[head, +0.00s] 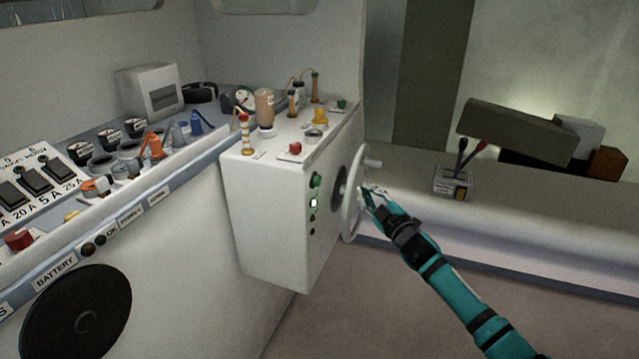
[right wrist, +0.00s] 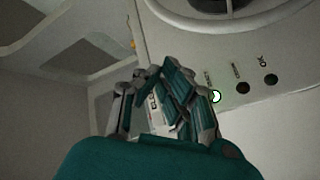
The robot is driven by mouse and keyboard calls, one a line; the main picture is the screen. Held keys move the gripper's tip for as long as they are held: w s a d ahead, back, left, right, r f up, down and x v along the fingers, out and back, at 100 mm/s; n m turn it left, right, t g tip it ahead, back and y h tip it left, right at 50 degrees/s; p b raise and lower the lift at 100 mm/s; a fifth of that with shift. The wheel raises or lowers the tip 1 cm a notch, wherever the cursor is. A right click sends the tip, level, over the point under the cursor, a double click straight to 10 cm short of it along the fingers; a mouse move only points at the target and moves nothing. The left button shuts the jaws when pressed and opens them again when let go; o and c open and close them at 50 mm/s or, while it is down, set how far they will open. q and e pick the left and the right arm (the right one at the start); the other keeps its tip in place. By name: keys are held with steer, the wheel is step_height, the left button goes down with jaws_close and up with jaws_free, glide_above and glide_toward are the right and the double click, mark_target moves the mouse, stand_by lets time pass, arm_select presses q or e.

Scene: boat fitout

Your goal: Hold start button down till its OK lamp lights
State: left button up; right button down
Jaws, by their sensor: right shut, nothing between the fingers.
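The start button seems to be the green button (head: 316,180) at the top of the white console's front face. It is not pressed by anything I can see in the head view. Below it is a lit whitish-green lamp (head: 313,203), also seen in the right wrist view (right wrist: 215,96). The lamp marked OK (right wrist: 270,79) is dark. My right gripper (head: 368,194) is shut and empty, in front of the handwheel, apart from the button in the head view. In the right wrist view its fingers (right wrist: 165,90) hide the button area. My left gripper is not in view.
The handwheel (head: 352,197) stands out from the console (head: 262,215) close to my right gripper. A lever box (head: 452,184) sits on the bench to the right. A switch panel (head: 38,180) lies at the left. The floor in front is clear.

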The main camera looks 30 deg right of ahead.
mark_target(318, 181)
steer(key=w+a+b, duration=0.2)
steer(key=w+a, duration=0.3)
steer(key=w, duration=0.1)
steer(key=shift+w+a, duration=0.3)
steer(key=shift+a, duration=0.1)
stand_by(1.4)
steer(key=shift+w+a, duration=0.3)
steer(key=shift+w+a+b, duration=0.3)
steer(key=shift+w, duration=0.1)
stand_by(1.6)
steer(key=shift+s, duration=0.1)
steer(key=shift+s+d+p, duration=0.4)
steer(key=shift+s+d, duration=0.15)
steer(key=shift+s, duration=0.05)
